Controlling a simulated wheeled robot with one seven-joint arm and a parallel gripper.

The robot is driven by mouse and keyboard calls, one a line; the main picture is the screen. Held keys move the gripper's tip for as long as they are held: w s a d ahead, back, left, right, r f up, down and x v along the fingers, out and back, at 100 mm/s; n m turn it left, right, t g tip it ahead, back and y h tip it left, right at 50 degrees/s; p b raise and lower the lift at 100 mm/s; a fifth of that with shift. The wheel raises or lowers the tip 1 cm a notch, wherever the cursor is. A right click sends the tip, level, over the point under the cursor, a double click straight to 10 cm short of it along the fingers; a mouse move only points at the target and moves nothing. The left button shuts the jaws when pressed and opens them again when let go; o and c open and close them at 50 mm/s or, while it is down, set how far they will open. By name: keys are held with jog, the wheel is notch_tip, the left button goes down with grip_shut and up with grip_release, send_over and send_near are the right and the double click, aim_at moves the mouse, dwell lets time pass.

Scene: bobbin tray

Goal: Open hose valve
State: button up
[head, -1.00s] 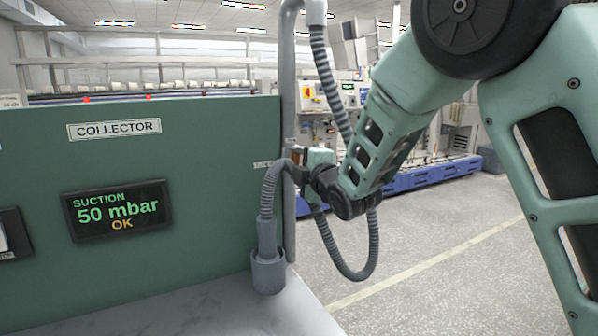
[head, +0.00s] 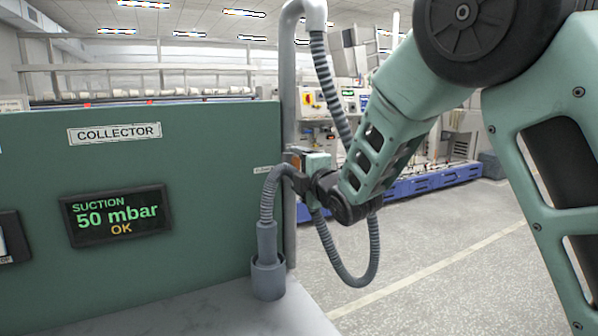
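A grey ribbed hose hangs from the upright pipe (head: 289,90); its upper run (head: 328,85) passes behind my arm and loops low (head: 352,278). A shorter ribbed length (head: 268,200) curves from beside my gripper down to a grey nozzle, which stands in a grey cup (head: 268,278). My gripper (head: 298,178) is at the hose by the pipe, at the panel's right edge. A small orange-brown part (head: 294,160) shows beside it. I cannot make out the valve, and the fingertips are too small and covered to tell their opening.
A green collector panel (head: 200,180) stands at left, with a display (head: 117,214) reading suction 50 mbar, OK. The pale worktop (head: 200,313) in front is mostly clear. Open floor (head: 450,270) lies at right, with machines behind.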

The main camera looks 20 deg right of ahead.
jog(key=s+d+b, duration=0.3)
jog(key=s+b, duration=0.4)
jog(key=s, duration=1)
jog(key=shift+d, duration=0.2)
